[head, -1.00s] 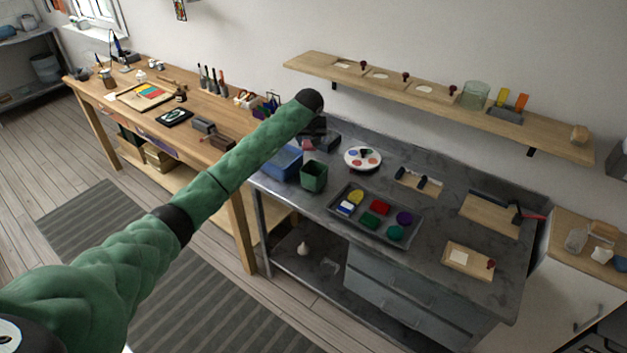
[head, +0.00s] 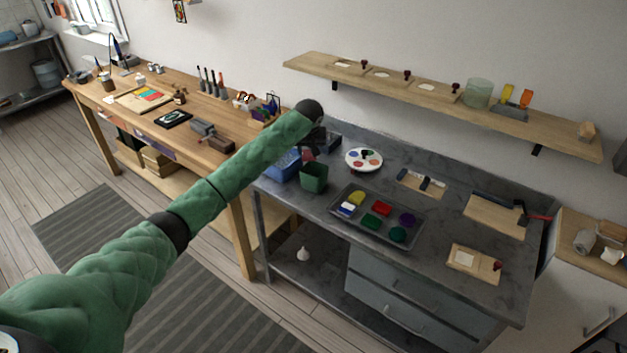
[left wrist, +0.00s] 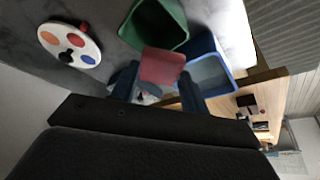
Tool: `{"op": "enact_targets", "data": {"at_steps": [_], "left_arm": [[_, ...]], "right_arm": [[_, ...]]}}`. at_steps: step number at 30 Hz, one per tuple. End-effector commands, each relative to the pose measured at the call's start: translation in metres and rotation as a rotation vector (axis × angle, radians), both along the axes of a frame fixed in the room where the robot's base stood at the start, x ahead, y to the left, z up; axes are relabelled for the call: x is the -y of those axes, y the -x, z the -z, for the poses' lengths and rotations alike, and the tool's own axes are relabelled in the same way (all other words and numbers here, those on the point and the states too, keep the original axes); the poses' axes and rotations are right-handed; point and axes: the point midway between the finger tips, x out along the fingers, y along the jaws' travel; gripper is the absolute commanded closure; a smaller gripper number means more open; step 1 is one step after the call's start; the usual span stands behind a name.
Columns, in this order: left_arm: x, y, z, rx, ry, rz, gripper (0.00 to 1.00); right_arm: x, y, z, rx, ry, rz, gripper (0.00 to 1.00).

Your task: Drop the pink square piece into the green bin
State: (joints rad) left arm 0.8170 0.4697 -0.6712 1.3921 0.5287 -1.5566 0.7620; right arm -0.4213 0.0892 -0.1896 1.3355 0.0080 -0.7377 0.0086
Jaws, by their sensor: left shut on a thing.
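The pink square piece (left wrist: 162,66) is between the fingertips of my left gripper (left wrist: 156,84) in the left wrist view. The gripper is shut on it. In the head view the piece (head: 308,154) shows small and dark below the end of my left arm. The green bin (left wrist: 153,24) is open-topped and empty as far as I see. In the left wrist view the piece overlaps its near rim. In the head view the green bin (head: 313,178) stands just below the piece; the piece's height above it is unclear. My right gripper is not in view.
A blue bin (head: 282,170) stands left of the green bin. A round palette (head: 363,159) and a grey tray (head: 343,212) of coloured pieces lie to the right on the grey bench (head: 440,215). A wall shelf (head: 430,93) runs above.

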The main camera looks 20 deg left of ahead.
Motion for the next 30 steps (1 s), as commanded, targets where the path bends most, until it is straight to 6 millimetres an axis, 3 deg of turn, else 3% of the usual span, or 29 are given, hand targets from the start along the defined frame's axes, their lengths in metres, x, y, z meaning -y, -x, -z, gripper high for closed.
{"op": "enact_targets", "data": {"at_steps": [6, 7, 10, 23, 30], "left_arm": [[0.0, 0.0, 0.0, 0.0, 0.0, 0.0, 0.8], [0.0, 0.0, 0.0, 0.0, 0.0, 0.0, 0.49], [0.0, 0.0, 0.0, 0.0, 0.0, 0.0, 0.3], [0.001, 0.003, -0.007, 0.001, 0.001, 0.0, 0.3], [0.005, 0.015, -0.037, 0.003, 0.001, 0.001, 0.3]], "right_arm": [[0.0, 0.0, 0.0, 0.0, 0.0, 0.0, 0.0], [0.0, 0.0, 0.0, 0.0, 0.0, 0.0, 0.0], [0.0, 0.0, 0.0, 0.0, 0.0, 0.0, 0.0], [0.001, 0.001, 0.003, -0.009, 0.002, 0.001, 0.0], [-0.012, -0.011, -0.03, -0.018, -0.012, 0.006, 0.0]]}}
